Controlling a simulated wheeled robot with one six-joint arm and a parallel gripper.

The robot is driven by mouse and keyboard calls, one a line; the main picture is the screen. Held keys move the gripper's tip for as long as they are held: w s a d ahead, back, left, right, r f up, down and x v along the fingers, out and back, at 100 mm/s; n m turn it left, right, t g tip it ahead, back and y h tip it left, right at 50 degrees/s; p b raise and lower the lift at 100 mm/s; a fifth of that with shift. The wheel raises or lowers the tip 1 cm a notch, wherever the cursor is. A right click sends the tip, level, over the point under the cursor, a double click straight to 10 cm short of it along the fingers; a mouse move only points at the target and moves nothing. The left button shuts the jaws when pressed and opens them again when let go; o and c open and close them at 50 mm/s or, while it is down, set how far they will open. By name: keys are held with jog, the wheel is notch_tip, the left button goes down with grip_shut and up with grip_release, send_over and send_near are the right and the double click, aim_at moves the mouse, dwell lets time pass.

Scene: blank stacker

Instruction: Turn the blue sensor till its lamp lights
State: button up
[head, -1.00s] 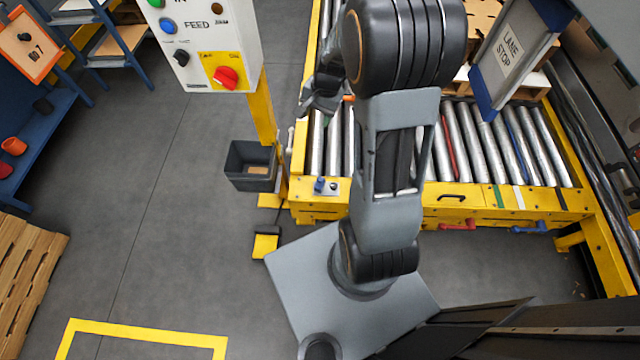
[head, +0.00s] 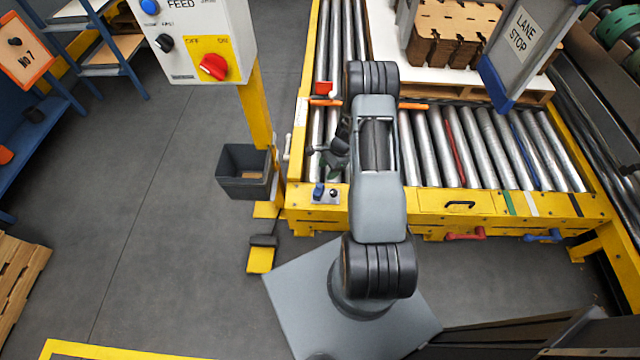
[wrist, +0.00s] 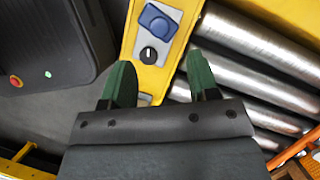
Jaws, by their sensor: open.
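The blue sensor (head: 318,191) sits on a small grey plate at the left end of the conveyor's yellow front rail. In the wrist view the blue sensor (wrist: 158,20) is a rounded block, turned at a slant to its plate. A dark round part with a pale mark (wrist: 149,55) is beside it on the same plate; I cannot make out a lit lamp. My gripper (wrist: 160,80) is open and empty, its green fingers apart, with the yellow rail between and beyond them. In the head view my gripper (head: 326,150) hangs over the rollers just behind the plate.
A control box (head: 200,45) on a yellow post stands left of the conveyor. A dark bin (head: 244,172) hangs by that post. Metal rollers (head: 480,145) lie right of the plate. A lane stop sign (head: 525,40) and a loaded pallet stand at the back right.

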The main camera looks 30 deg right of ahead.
aim_at(319, 184)
jog(key=b+x, duration=0.1)
jog(key=x, duration=0.6)
jog(key=shift+a+f, duration=0.1)
jog(key=shift+f, duration=0.25)
jog(key=c, duration=0.9)
jog(key=shift+w+f+n+g+b, duration=0.2)
jog(key=shift+n+g+b, duration=0.1)
jog(key=shift+n+b, duration=0.5)
jog(key=shift+a+r+n+b, duration=0.15)
jog(key=shift+n+b, duration=0.15)
jog(key=shift+n, duration=0.5)
jog(key=shift+r+g, duration=0.1)
jog(key=shift+g, duration=0.2)
jog(key=o, duration=0.9)
